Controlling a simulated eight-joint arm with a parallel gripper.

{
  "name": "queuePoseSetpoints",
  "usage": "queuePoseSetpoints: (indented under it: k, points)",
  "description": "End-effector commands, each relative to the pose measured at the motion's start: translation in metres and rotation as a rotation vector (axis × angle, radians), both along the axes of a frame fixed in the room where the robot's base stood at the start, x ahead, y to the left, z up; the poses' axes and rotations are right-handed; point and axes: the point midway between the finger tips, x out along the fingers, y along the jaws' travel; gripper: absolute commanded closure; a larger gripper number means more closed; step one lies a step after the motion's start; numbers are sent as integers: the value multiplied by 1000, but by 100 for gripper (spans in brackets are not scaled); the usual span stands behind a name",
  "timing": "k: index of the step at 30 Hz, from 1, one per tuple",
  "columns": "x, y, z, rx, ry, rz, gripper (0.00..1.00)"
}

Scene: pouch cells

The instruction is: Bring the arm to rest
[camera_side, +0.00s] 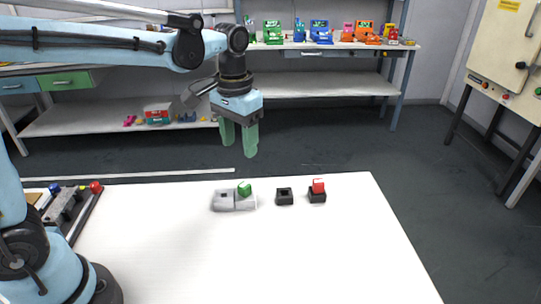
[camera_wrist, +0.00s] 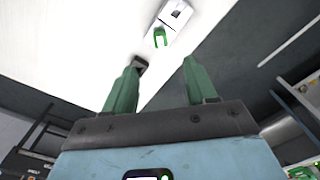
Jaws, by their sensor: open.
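My gripper (camera_side: 239,150) is open and empty, hanging above the far edge of the white table (camera_side: 300,250). Its two green fingers also show well apart in the wrist view (camera_wrist: 161,66). Below, a light grey block (camera_side: 224,201) carries a green piece (camera_side: 245,188) on its right part; they also show at the top of the wrist view, the grey block (camera_wrist: 178,10) and the green piece (camera_wrist: 160,38). To the right stand a black block with a square opening (camera_side: 285,197) and another black block (camera_side: 317,197) with a red-and-white piece (camera_side: 318,186) on top.
A dark tray-like fixture (camera_side: 83,216) with a red knob and a blue knob lies at the table's left. Behind the table, shelves (camera_side: 320,88) hold several coloured items. A beige cabinet (camera_side: 505,60) stands at right. The table's front and right are clear.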

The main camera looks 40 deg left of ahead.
Motion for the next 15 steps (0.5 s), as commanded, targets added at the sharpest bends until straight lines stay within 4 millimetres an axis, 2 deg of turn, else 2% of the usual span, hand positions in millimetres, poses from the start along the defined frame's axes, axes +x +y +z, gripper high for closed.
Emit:
queuePoseSetpoints:
  k: [5, 15]
  points:
    - [-15, 5, 5, -6, -70, 1, 44]
    - [-63, 19, 5, -15, -341, 0, 44]
